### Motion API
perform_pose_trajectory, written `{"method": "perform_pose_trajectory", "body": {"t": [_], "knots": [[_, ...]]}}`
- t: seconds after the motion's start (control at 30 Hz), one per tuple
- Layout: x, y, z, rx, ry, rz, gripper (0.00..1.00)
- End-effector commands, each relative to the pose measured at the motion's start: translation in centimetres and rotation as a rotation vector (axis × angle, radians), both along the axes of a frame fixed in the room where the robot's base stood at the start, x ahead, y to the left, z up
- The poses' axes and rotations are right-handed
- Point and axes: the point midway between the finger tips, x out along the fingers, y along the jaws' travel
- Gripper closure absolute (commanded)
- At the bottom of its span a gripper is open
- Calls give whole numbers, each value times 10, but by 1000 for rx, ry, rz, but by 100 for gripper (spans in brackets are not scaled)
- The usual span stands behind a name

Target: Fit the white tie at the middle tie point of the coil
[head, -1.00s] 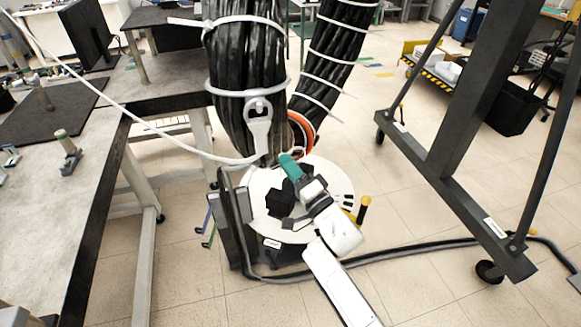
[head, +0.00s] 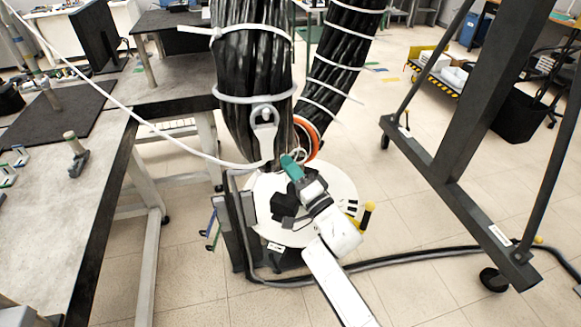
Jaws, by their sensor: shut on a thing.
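The coil (head: 247,62) is a thick black cable bundle hanging at the upper middle, with a second run (head: 337,62) slanting to the upper right. White ties ring both runs, one (head: 252,98) low on the front run. A long white tie (head: 122,103) sweeps from the upper left down to the coil's lower end and my gripper. My gripper (head: 291,162), with a green end, is at the coil's bottom. It is shut on the white tie; a small white loop shows beside its tip. Its fingertips and the exact grip are hard to make out.
A grey looped fitting (head: 264,130) hangs on the coil, and an orange ring (head: 312,138) lies behind its lower end. A round white base (head: 336,185) is below. A workbench (head: 60,215) fills the left; a dark wheeled frame (head: 455,170) stands right. A black cable crosses the floor.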

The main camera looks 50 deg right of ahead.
Motion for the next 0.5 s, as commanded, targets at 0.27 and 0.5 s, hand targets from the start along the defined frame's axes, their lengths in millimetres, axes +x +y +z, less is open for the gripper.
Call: {"method": "perform_pose_trajectory", "body": {"t": [0.27, 0.5], "knots": [[4, -1, 2, 0, 0, 0, 100], [8, -2, 4, 0, -1, 0, 100]]}}
